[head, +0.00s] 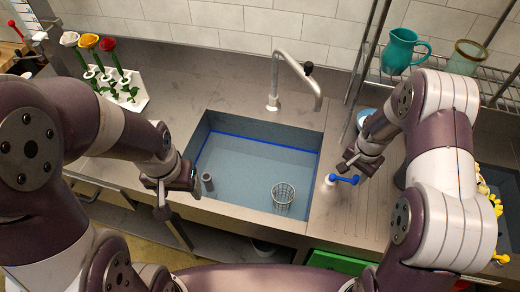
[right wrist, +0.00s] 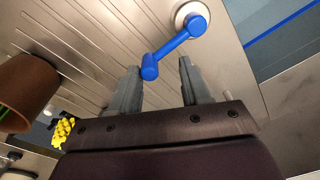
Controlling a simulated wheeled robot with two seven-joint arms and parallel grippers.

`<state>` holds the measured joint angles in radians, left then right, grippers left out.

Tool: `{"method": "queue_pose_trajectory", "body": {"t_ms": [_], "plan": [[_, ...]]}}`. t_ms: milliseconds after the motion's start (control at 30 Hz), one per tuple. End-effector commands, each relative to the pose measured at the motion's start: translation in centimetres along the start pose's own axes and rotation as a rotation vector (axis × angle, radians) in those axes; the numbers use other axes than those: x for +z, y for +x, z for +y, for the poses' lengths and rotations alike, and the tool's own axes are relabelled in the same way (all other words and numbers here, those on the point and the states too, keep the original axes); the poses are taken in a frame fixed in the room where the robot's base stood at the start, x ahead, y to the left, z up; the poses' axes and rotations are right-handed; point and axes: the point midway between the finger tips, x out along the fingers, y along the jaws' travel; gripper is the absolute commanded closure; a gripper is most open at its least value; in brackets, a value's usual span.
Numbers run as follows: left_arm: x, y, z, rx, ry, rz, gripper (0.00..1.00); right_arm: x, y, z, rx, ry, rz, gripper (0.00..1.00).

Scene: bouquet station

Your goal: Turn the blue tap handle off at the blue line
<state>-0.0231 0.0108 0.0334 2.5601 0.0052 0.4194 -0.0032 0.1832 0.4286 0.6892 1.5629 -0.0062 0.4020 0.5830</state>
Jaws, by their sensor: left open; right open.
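The blue tap handle (head: 342,179) sits on a white round base on the steel counter, right of the sink. In the right wrist view the handle (right wrist: 175,47) runs from its base to a knob between my fingertips. My right gripper (head: 357,163) is open around the handle's free end, and the fingers (right wrist: 158,80) do not visibly touch it. The blue line (head: 262,139) runs along the sink's inner wall; it also shows in the right wrist view (right wrist: 285,32). My left gripper (head: 162,190) is open and empty at the sink's left front edge.
The sink (head: 240,168) holds a wire basket (head: 283,195) and a grey cylinder (head: 208,182). A faucet (head: 293,75) stands behind it. A rack with roses (head: 112,80) is at left; a teal jug (head: 400,52) is on a shelf at right. A brown pot (right wrist: 27,90) is near my right gripper.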

Motion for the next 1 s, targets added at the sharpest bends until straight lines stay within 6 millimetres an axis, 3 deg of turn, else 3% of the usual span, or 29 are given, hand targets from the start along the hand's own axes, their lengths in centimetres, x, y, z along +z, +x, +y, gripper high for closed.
{"method": "queue_pose_trajectory", "body": {"t_ms": [100,500,1000], "plan": [[-0.2,-1.9,0.0,0.0,0.0,0.0,0.3,-0.1,-2.1,-0.1,0.0,0.0,0.001,0.53],[-0.7,-6.0,0.0,0.0,0.0,0.0,0.3,-0.4,-7.2,-0.2,0.0,0.0,0.0,0.53],[-0.7,-5.7,0.0,0.0,0.0,0.0,0.3,-0.3,-7.0,-0.2,0.0,-0.003,0.0,0.53]]}}
